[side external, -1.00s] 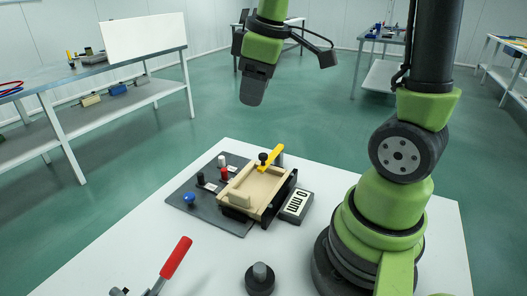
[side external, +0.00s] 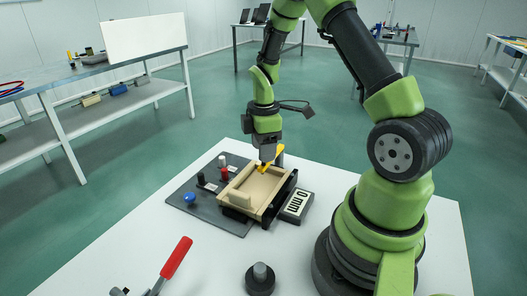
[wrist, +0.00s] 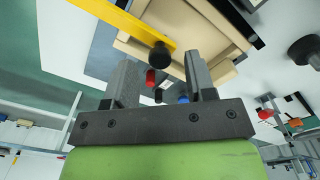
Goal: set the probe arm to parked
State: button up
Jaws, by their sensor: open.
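The probe arm is a yellow bar (side external: 273,159) lying over the far end of the tan tray-like block (side external: 247,201). It also crosses the upper left of the wrist view (wrist: 115,20), with a black knob (wrist: 160,54) at its end. My gripper (side external: 266,160) is down at the probe arm's knob end, hiding the knob in the side view. In the wrist view my gripper (wrist: 158,72) is open, and the knob shows in the gap between its fingertips. I cannot tell whether a finger touches it.
A grey panel (side external: 225,221) carries blue (side external: 190,197), red (side external: 223,173), black and white knobs left of the block. A display (side external: 297,206) reading 0 mm sits to its right. A red-handled lever (side external: 176,258) and a dark round post (side external: 260,279) stand in front.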

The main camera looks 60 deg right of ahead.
jog(key=shift+f, duration=0.8)
grip_shut()
